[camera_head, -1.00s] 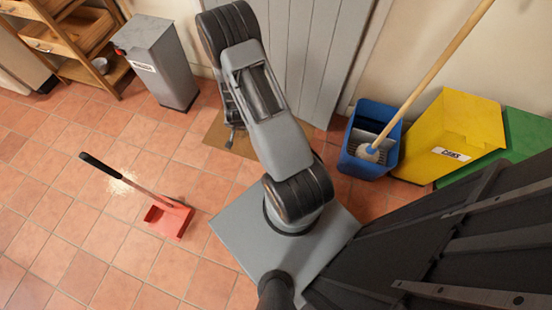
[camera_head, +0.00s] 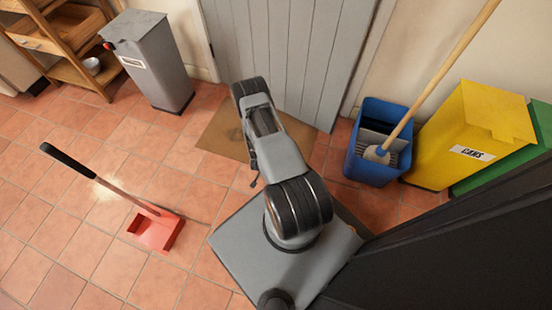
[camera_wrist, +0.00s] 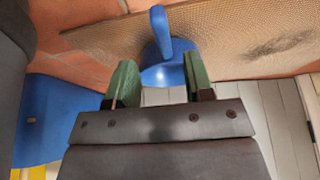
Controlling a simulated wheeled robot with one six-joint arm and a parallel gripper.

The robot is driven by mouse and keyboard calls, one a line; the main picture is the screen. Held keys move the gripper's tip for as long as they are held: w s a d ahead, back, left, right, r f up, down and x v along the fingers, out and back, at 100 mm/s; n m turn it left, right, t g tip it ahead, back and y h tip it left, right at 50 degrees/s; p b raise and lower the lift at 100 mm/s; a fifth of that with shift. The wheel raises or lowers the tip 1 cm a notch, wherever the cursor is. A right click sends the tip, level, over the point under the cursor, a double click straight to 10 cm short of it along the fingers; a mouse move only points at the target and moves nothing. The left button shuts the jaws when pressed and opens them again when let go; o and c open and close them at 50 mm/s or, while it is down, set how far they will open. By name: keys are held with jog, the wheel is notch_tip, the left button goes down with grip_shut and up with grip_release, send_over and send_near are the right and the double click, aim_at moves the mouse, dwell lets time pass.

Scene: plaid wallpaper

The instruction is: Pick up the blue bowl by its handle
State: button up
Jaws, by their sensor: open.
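In the wrist view, a blue object (camera_wrist: 165,74) that looks like the bowl has a rounded body and an upright blue handle (camera_wrist: 158,22). It appears to be on or beside the brown mat. My gripper (camera_wrist: 160,82) is open and empty, with a green-padded finger on either side of the bowl's near part in the picture. The handle lies beyond the fingertips, and I see no contact. In the head view the blue bowl is hidden, apparently behind my arm, and the fingers cannot be made out.
A brown mat (camera_head: 222,135) lies before a grey door (camera_head: 275,50). A blue mop bucket (camera_head: 362,165) and yellow bin (camera_head: 455,145) stand right. A grey bin (camera_head: 155,70) stands left. A red dustpan (camera_head: 152,232) lies on the tiled floor, with clear tiles around it.

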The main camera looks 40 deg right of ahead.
jog(key=shift+a+b+x, duration=0.2)
jog(key=shift+b+x, duration=1.7)
jog(key=shift+x, duration=1.4)
jog(key=shift+c, duration=0.5)
grip_shut()
jog(key=shift+w, duration=0.1)
